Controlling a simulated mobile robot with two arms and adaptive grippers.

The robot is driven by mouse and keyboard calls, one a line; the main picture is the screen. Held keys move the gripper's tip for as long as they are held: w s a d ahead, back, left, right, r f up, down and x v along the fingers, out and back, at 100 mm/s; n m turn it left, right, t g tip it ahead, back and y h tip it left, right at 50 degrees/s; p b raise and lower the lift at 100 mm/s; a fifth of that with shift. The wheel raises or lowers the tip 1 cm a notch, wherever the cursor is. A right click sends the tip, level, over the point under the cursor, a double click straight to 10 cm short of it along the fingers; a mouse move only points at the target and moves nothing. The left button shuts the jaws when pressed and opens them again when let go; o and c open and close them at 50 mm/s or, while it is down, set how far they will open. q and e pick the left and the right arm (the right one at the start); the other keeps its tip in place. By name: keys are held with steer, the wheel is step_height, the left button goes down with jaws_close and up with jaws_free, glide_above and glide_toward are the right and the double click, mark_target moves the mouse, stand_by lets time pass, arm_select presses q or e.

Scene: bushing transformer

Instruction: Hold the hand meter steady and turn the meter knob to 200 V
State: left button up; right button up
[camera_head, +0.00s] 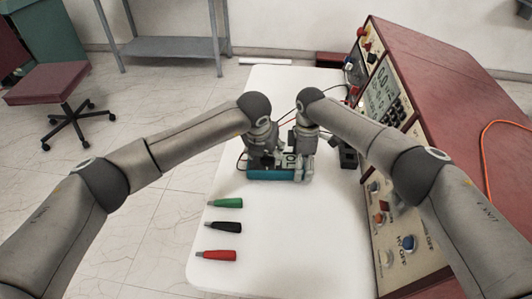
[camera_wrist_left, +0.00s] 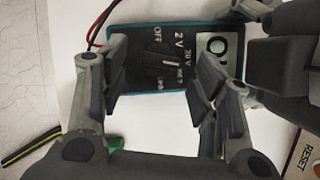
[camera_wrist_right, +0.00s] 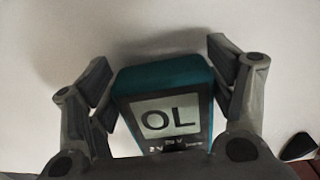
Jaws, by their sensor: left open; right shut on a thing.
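The hand meter (camera_head: 258,175) is a teal-edged box with a dark face, above or on the white table. Its screen (camera_wrist_right: 168,117) reads OL in the right wrist view. The dark meter knob (camera_wrist_left: 155,68) sits among the labels OFF, 2 V and 20 V in the left wrist view; smaller labels are hard to read, and its exact setting is unclear. My left gripper (camera_wrist_left: 160,85) is open, its fingers on either side of the knob area, apart from each other. My right gripper (camera_wrist_right: 160,90) is shut on the meter's sides at the screen end.
Green (camera_head: 227,203), black (camera_head: 226,228) and red (camera_head: 218,254) plugs lie on the near left of the white table (camera_head: 285,255). A red bench console (camera_head: 440,110) with knobs stands along the right. Red and black leads run from the meter. The near middle of the table is clear.

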arm_select(q)
steer(key=shift+x, duration=0.9)
steer(key=shift+c, duration=0.2)
steer(key=shift+r, duration=0.1)
steer(key=c, duration=1)
steer(key=shift+a+m, duration=0.1)
steer(key=shift+m, duration=0.3)
steer(key=shift+w+a+m+g+h, duration=0.1)
steer(key=shift+m+g+h, duration=0.25)
steer(key=shift+m, duration=0.95)
steer(key=shift+w+a+m+g+h, duration=0.15)
steer(key=shift+m+h, duration=0.4)
steer(key=shift+m, duration=0.75)
steer(key=o, duration=1)
steer(key=shift+s, duration=0.1)
